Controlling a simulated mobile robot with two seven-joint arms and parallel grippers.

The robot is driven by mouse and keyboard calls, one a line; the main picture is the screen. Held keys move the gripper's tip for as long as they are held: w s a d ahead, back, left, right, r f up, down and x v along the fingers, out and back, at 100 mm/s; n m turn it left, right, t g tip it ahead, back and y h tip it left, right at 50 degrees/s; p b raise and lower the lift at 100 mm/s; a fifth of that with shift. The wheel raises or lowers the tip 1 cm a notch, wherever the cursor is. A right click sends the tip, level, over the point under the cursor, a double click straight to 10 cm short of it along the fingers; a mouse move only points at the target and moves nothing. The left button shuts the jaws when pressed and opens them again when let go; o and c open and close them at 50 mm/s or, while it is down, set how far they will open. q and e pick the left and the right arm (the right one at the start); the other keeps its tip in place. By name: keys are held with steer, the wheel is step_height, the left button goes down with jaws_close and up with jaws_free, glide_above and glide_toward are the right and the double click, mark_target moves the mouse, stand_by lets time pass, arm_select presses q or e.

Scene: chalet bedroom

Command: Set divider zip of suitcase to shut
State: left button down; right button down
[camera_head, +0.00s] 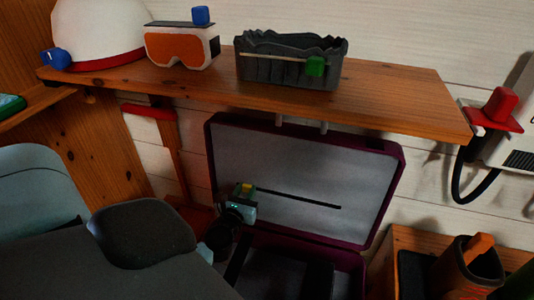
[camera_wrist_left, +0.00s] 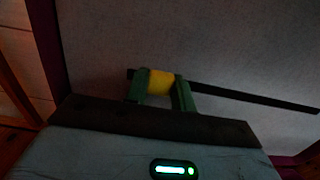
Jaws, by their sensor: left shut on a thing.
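The suitcase (camera_head: 389,197) is maroon and stands open, its lid upright with a grey lining (camera_head: 300,160) facing me. The divider zip is a dark, slightly sloping strip (camera_head: 305,200) across the lining; it also shows in the left wrist view (camera_wrist_left: 255,99). A yellow zip pull (camera_wrist_left: 161,82) sits near the strip's left end. My left gripper (camera_head: 245,189) is shut on this pull, its green fingers (camera_wrist_left: 161,91) on either side of it. The gripper hides part of the strip's left end. My right gripper is not in view.
A wooden shelf (camera_head: 400,103) overhangs the lid, carrying a white helmet (camera_head: 95,30), orange goggles (camera_head: 180,47) and a dark grey bin (camera_head: 270,68). A wooden unit (camera_head: 385,262) with a boot-like item (camera_head: 480,270) stands at lower right.

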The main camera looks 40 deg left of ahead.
arm_select(q)
steer(key=shift+s+a, duration=0.35)
steer(key=shift+a, duration=0.45)
steer(key=c, duration=1.2)
jaws_free()
steer(key=shift+s, duration=0.1)
steer(key=shift+o, duration=0.2)
